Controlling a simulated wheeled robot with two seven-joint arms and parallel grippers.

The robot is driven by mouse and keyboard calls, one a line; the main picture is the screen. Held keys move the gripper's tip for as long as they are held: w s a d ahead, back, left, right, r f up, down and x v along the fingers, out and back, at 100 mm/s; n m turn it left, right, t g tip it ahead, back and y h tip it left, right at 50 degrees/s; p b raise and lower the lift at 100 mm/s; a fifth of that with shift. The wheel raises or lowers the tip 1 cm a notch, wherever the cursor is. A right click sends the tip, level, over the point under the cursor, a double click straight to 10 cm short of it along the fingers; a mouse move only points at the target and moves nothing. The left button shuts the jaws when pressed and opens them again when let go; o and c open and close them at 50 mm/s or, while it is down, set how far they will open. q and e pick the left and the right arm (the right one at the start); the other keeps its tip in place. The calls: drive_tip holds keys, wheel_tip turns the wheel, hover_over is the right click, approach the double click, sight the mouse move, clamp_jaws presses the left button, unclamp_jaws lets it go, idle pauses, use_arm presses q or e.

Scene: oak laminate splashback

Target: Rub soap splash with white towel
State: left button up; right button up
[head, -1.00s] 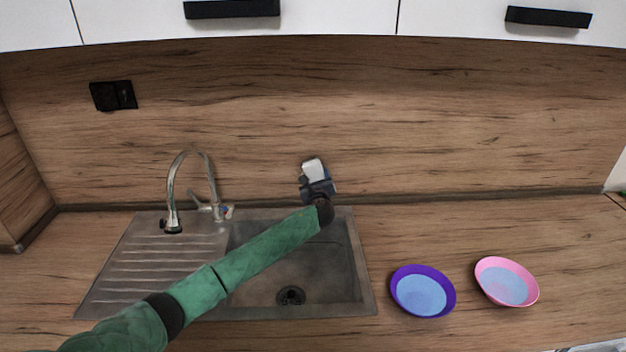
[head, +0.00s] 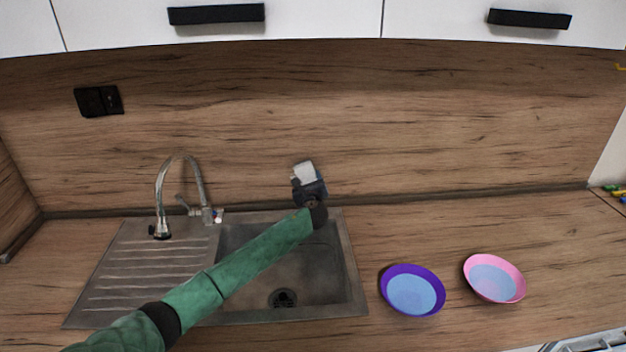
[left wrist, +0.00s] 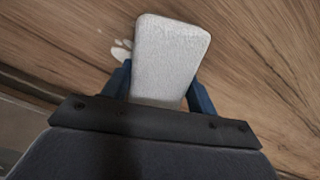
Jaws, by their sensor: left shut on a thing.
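The white towel (left wrist: 170,62), a pale rounded block, is held between the blue fingers of my left gripper (head: 306,180). In the head view the towel (head: 305,171) shows as a small pale patch in front of the wood splashback, above the sink's back edge. In the left wrist view a whitish soap splash (left wrist: 121,52) lies on the wood just left of the towel, partly hidden behind it and the finger. I cannot tell whether the towel touches the wood. My right gripper is not in view.
The steel sink (head: 345,270) with its drainer lies below my left arm. A tall tap (head: 160,195) stands left of the gripper. A purple bowl (head: 387,281) and a pink bowl (head: 515,276) stand on the counter at right. White cupboards (head: 330,20) hang above.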

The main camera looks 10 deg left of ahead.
sight(284, 174)
use_arm(q)
drive_tip(key=shift+s+a+p, duration=0.25)
drive_tip(key=shift+a, duration=0.65)
drive_tip(key=shift+s+a+p, duration=0.2)
drive_tip(key=shift+s+a, duration=0.05)
drive_tip(key=shift+a, duration=0.6)
drive_tip(key=shift+s+a+p, duration=0.25)
drive_tip(key=shift+a, duration=0.65)
drive_tip(key=shift+a, duration=0.1)
drive_tip(key=shift+a, duration=0.2)
drive_tip(key=shift+s+a+r+p, duration=0.1)
drive_tip(key=shift+s+a+p, duration=0.1)
drive_tip(key=shift+a, duration=0.45)
drive_tip(key=shift+s+a+p, duration=0.1)
drive_tip(key=shift+s+a, duration=0.05)
drive_tip(key=shift+a, duration=0.5)
drive_tip(key=shift+s+r, duration=0.1)
drive_tip(key=shift+d, duration=0.15)
